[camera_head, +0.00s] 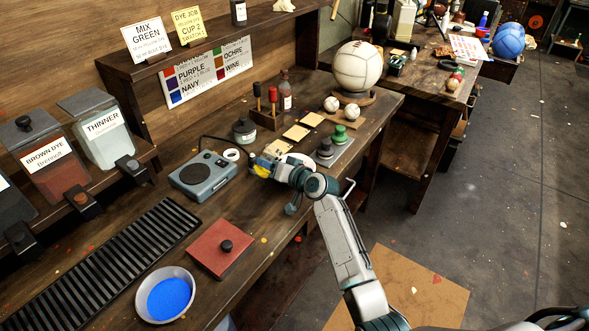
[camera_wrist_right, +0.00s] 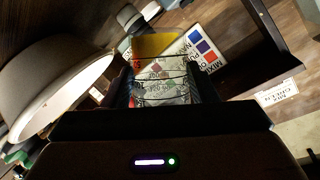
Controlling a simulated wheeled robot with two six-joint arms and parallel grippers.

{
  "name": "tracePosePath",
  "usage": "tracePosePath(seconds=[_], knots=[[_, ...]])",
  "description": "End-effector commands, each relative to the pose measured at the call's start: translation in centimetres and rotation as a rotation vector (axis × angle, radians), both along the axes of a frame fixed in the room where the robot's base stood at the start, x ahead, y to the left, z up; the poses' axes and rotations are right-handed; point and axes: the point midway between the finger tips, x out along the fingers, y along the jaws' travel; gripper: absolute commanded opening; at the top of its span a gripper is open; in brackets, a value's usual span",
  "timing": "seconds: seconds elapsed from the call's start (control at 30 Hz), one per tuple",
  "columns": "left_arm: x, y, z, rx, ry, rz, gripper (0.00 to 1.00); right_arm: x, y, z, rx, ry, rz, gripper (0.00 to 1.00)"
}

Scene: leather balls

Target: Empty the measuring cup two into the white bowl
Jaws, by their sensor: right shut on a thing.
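My right gripper (camera_head: 264,168) is over the workbench beside the grey scale. It is shut on a clear measuring cup with printed markings, which shows between the fingers in the right wrist view (camera_wrist_right: 163,82). Yellow shows at the cup's far end (camera_wrist_right: 156,45); I cannot tell whether it is flowing. A white bowl stands close beside the cup, large at the left of the wrist view (camera_wrist_right: 45,58). In the head view a pale rim behind my wrist (camera_head: 297,159) seems to be this bowl, mostly hidden. My left gripper is not in view.
The grey scale (camera_head: 206,175), a dark jar (camera_head: 244,131) and green-topped weights (camera_head: 340,135) surround the gripper. Dye dispensers (camera_head: 108,137) line the left.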

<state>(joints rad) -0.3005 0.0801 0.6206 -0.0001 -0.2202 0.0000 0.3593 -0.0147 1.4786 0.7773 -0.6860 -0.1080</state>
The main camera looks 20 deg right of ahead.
Motion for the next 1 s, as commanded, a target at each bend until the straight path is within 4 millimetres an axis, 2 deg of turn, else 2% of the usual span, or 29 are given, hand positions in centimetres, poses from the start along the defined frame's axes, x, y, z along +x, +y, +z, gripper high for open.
tracePosePath(seconds=[0.2,1.0], knots=[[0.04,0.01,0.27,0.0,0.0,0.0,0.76,0.05,-0.26,1.0,0.091,0.012,0.0,0.25],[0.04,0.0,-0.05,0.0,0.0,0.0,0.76,0.06,-0.32,1.31,0.198,0.028,0.0,0.25]])
